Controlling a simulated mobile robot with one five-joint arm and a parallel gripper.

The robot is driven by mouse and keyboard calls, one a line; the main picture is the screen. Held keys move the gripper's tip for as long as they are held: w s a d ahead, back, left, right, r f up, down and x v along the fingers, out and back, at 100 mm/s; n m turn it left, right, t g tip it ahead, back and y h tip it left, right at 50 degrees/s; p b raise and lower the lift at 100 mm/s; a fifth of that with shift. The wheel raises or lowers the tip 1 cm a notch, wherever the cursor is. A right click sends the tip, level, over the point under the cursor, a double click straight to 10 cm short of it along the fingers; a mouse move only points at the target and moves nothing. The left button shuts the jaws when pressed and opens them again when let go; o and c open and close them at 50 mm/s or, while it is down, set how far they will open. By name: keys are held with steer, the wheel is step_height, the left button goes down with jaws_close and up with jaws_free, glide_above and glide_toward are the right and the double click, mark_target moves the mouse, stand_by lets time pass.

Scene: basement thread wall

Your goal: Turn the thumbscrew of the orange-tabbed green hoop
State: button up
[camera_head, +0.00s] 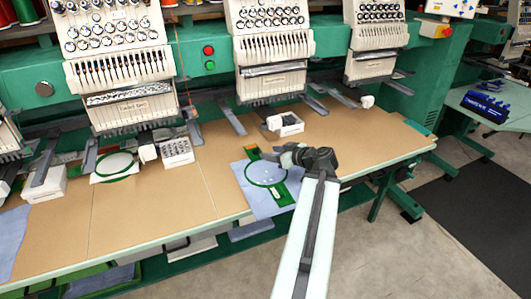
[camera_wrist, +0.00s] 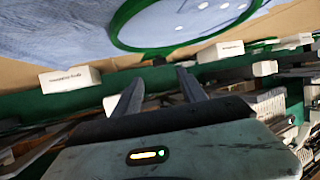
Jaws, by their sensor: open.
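The green hoop (camera_head: 265,186) lies on light blue cloth (camera_head: 288,205) on the tan table, with green strips at its upper and lower right. A small orange-brown patch (camera_head: 268,156) shows at its far edge, beside my gripper (camera_head: 287,156). I cannot make out the thumbscrew in the head view. In the wrist view, the hoop's green rim (camera_wrist: 165,49) curves around the blue cloth at the top. My gripper (camera_wrist: 158,78) is open there, its two dark fingers apart and empty. A small dark green piece (camera_wrist: 159,61) shows beyond the gap, too small to identify.
Another green hoop (camera_head: 114,178) with white cloth lies at the left. Embroidery heads (camera_head: 270,50) overhang the table's back. A small white box (camera_head: 285,123) stands behind the hoop, and a white tray (camera_head: 177,151) to its left. Bare tabletop (camera_head: 370,140) is clear at right.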

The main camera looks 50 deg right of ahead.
mark_target(257, 150)
steer(key=b+x, duration=0.2)
steer(key=x, duration=0.5)
steer(key=shift+f+b, duration=0.1)
steer(key=shift+b, duration=0.25)
steer(key=shift+w, duration=0.35)
